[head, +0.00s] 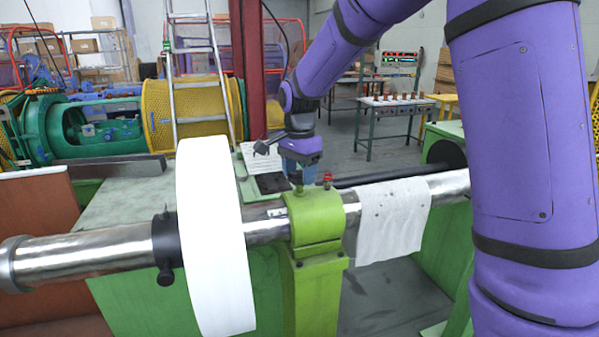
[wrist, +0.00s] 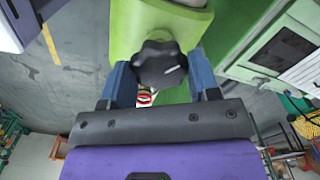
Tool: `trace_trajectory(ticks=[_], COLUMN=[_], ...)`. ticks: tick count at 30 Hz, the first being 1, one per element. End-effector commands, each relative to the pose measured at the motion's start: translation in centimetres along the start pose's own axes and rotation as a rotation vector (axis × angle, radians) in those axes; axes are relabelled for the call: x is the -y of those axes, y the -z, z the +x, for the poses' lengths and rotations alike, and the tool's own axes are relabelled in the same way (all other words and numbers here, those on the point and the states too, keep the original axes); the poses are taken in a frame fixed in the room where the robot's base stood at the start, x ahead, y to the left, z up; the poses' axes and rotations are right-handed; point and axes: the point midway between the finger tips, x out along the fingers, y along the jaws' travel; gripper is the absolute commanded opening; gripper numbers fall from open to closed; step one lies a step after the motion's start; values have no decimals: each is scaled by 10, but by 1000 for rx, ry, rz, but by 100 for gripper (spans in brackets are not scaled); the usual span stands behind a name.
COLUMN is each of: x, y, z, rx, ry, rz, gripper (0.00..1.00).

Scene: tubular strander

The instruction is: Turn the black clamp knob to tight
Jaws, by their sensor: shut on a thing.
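The black clamp knob (wrist: 160,64) is a lobed knob with a short white mark pointing to the right in the wrist view. It sits against the green clamp block (wrist: 140,22). My gripper (wrist: 162,78) has one blue finger on each side of the knob and is shut on it. In the head view my gripper (head: 298,168) points down over the top of the green clamp block (head: 313,215), which surrounds the steel shaft (head: 95,258). The knob is mostly hidden by my gripper there.
A white disc (head: 212,240) stands on the shaft left of the block, beside a black collar (head: 165,240). A white cloth (head: 392,222) hangs over the shaft at right. A small red fitting (head: 327,180) is close to my gripper. A ladder (head: 197,70) stands behind.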

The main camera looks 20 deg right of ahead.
Motion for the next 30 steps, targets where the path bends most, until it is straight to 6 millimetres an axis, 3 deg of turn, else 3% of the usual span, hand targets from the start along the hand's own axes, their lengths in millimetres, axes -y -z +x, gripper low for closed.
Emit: trace_trajectory(ticks=[18,30], x=[1,1], y=[0,0], z=[-1,-1], rx=[0,0], ry=[4,4], rz=[580,861], gripper=[32,32])
